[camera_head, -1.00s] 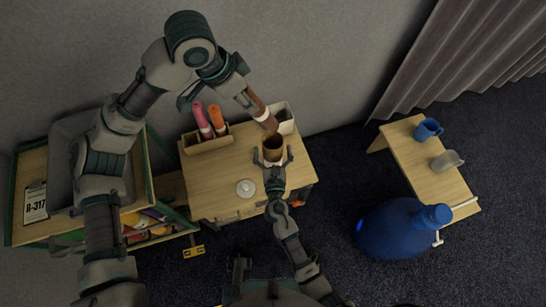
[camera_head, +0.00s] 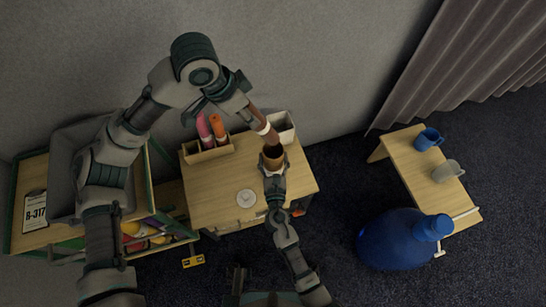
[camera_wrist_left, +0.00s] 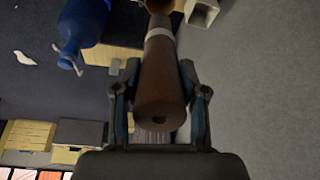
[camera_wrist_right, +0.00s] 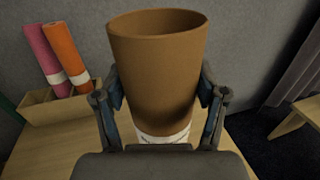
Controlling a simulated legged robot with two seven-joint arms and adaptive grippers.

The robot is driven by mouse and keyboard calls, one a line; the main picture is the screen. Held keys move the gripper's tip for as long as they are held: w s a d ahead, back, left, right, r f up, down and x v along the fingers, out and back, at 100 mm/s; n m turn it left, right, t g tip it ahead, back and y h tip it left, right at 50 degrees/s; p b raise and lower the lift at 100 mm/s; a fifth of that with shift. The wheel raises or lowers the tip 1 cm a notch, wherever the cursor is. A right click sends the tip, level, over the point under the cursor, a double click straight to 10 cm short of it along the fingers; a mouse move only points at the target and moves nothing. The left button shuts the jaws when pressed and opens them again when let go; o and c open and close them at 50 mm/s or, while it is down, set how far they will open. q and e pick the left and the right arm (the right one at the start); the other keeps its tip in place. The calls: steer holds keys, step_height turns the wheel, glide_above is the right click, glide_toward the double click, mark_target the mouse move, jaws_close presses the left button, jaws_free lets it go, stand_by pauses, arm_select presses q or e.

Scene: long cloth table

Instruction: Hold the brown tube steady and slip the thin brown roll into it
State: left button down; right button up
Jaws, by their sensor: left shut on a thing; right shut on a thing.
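My left gripper (camera_head: 246,104) is shut on the thin brown roll (camera_head: 262,124), near its upper end. The roll has a pale band and slants down to the right, its lower end by the mouth of the brown tube (camera_head: 272,158). In the left wrist view the roll (camera_wrist_left: 158,75) points away from me towards the tube (camera_wrist_left: 158,4), partly cut off at the top edge. My right gripper (camera_wrist_right: 158,105) is shut on the tube, which stands upright and open at the top. No roll shows inside the visible mouth in the right wrist view.
A wooden holder (camera_head: 208,153) with a pink roll (camera_head: 203,127) and an orange roll (camera_head: 217,127) stands left of the tube. A white square container (camera_head: 283,129) stands close behind. A small white disc (camera_head: 246,198) lies on the table (camera_head: 215,190). The table's front left is clear.

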arm_select(q)
step_height(320, 180, down, 10)
steer(key=shift+r, duration=0.25)
steer(key=c, duration=0.6)
jaws_free()
steer(key=shift+f, duration=0.1)
steer(key=shift+o, duration=0.2)
steer(key=v, duration=1.2)
steer(key=shift+a+f, duration=0.1)
arm_select(e)
steer(key=o, duration=1.3)
